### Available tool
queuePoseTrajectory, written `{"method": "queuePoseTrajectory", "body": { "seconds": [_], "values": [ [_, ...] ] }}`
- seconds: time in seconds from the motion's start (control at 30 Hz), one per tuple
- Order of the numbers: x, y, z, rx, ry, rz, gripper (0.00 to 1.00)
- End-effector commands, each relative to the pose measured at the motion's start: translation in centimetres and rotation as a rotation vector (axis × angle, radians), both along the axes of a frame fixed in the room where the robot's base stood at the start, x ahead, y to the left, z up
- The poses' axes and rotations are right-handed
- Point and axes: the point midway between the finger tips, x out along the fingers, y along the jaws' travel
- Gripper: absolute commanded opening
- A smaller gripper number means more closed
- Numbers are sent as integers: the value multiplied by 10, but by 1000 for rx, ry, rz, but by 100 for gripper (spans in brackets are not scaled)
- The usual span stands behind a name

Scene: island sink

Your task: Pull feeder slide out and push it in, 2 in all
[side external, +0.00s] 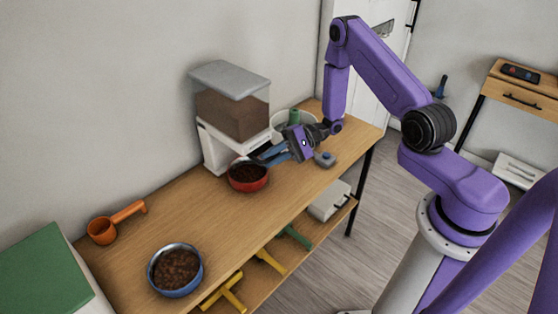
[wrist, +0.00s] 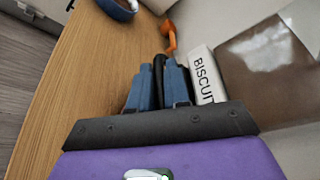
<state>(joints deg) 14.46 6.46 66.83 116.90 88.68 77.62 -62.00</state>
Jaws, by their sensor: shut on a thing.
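The feeder (side external: 232,112) stands on the wooden counter against the wall, with a brown-filled clear hopper over a white base. In the wrist view its white side (wrist: 203,75) reads "BISCU...". My gripper (side external: 266,156) reaches in from the right at the feeder's front, just above the red bowl. In the wrist view its two blue fingers (wrist: 158,68) are shut on a black upright piece (wrist: 158,80), which looks like the slide's handle. How far the slide is out is hidden by the fingers. The red bowl (side external: 248,184) holds brown kibble below the feeder.
A blue bowl of kibble (side external: 175,270) and an orange scoop (side external: 115,222) lie further left on the counter. A small grey item with a blue knob (side external: 325,159) sits right of my gripper. A pale round dish (side external: 292,122) stands behind it. The counter's middle is clear.

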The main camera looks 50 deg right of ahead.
Motion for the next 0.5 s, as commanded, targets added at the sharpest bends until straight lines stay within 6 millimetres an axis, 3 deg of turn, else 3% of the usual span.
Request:
{"method": "queuePoseTrajectory", "body": {
  "seconds": [0.27,0.3,0.33,0.5],
  "values": [
    [5,-1,0,-3,-6,-8,0],
    [6,-1,0,-4,-7,-8,20],
    [6,-1,0,-4,-7,-9,23],
    [5,-1,0,-3,-6,-8,23]
  ]
}}
